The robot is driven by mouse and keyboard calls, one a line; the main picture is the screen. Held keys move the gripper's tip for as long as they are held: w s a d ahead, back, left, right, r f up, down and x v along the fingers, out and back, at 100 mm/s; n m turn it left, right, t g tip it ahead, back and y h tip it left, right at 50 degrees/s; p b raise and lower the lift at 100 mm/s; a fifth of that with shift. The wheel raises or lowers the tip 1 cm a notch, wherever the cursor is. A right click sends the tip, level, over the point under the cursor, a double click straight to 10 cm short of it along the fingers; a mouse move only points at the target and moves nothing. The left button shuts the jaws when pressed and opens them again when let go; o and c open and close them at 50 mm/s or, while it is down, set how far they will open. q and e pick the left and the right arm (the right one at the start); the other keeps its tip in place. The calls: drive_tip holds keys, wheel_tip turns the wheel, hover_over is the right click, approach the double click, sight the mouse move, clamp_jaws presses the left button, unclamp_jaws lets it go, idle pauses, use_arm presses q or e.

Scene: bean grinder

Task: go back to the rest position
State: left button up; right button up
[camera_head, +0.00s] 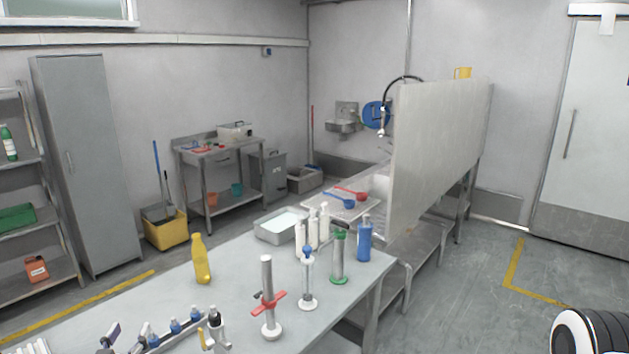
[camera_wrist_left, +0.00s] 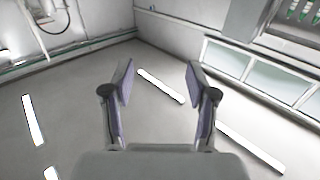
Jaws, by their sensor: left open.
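My left gripper (camera_head: 161,327) shows at the bottom left of the head view, in front of the near edge of the grey workbench (camera_head: 130,312). Only its upper parts are in the picture. In the left wrist view my left gripper (camera_wrist_left: 158,82) has its two fingers well apart, with nothing between them. Behind the fingers that view shows bright light strips and wall tops, away from the bench. My right gripper cannot be made out in either view.
The bench holds a yellow bottle (camera_head: 202,260), a blue bottle (camera_head: 364,240), a stand with a red clamp (camera_head: 268,300), cylinders, white bottles and a grey tray (camera_head: 272,229). Floor right of the bench is open.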

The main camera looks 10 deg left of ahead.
use_arm(q)
drive_tip(key=w+d+f+m+g+h+b, duration=0.2)
drive_tip(key=d+f+m+h+b, duration=0.3)
drive_tip(key=d+f, duration=0.5)
drive_tip(key=s+d+f+m+g+h+b, duration=0.1)
drive_tip(key=s+d+f+g+b, duration=0.2)
drive_tip(key=d+f, duration=0.4)
drive_tip(key=s+d+f+m+g+h+b, duration=0.1)
drive_tip(key=s+d+f+m+g+h, duration=0.15)
drive_tip(key=s+d+f, duration=0.5)
drive_tip(key=s+d+f+n+g+y+b, duration=0.1)
drive_tip(key=s+d+f+g+b, duration=0.1)
drive_tip(key=s+f+g, duration=0.6)
drive_tip(key=s+a+f+n+g+y, duration=0.1)
drive_tip(key=s+f+n, duration=0.1)
drive_tip(key=s, duration=0.6)
drive_tip(key=shift+s+a+n+y+p, duration=0.2)
drive_tip(key=shift+n+y+p, duration=0.15)
drive_tip(key=shift+n, duration=0.3)
use_arm(e)
wheel_tip(320, 180, down, 10)
drive_tip(key=shift+f, duration=0.25)
use_arm(q)
drive_tip(key=shift+f, duration=0.1)
use_arm(e)
drive_tip(key=shift+w, duration=0.1)
use_arm(q)
drive_tip(key=shift+s+d, duration=0.1)
